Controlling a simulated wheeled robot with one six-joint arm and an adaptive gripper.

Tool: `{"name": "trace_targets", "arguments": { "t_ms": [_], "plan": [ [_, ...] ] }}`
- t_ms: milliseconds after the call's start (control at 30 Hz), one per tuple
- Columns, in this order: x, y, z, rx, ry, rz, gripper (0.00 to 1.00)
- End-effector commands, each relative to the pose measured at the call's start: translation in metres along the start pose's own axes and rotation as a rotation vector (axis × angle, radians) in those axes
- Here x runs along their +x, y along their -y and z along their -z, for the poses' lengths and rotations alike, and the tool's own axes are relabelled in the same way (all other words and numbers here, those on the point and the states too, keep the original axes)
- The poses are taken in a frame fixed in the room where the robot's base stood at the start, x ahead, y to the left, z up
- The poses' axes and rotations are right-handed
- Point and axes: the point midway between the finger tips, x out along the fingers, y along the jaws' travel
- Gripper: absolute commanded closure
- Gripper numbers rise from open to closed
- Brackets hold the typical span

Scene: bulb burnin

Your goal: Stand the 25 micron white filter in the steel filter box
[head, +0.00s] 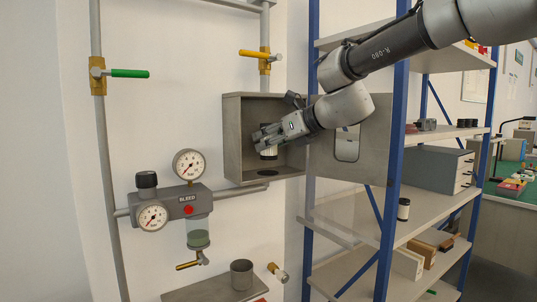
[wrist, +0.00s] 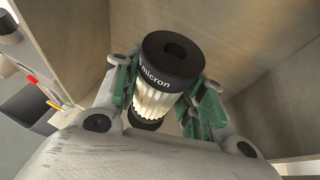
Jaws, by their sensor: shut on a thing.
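The steel filter box (head: 232,140) is on the wall with its windowed door (head: 376,140) swung open to the right. My gripper (head: 264,138) is inside the box opening, shut on a white filter (head: 269,154). In the wrist view the filter (wrist: 155,98) has white pleats and black end caps, and sits between the green-padded fingers (wrist: 163,88). Its cap reads "micron"; the number is not readable. The filter appears roughly upright in the head view, above a dark round spot (head: 267,173) on the box floor. I cannot tell whether it touches the floor.
A shelf rack with blue posts (head: 392,150) stands right of the box, partly behind my arm. Gauges (head: 188,164) and pipes are at left. A steel cup (head: 241,274) stands on a ledge below.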

Motion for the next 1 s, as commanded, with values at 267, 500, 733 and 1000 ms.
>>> {"name": "trace_targets", "arguments": {
  "t_ms": [267, 500, 733, 1000],
  "plan": [
    [0.016, 0.001, 0.033, 0.002, -0.001, 0.000, 0.84],
    [0.018, 0.001, 0.034, 0.000, 0.000, 0.000, 0.84],
    [0.019, 0.001, 0.037, 0.001, -0.001, 0.000, 0.47],
    [0.019, 0.001, 0.037, 0.001, -0.001, 0.000, 0.38]
  ]
}}
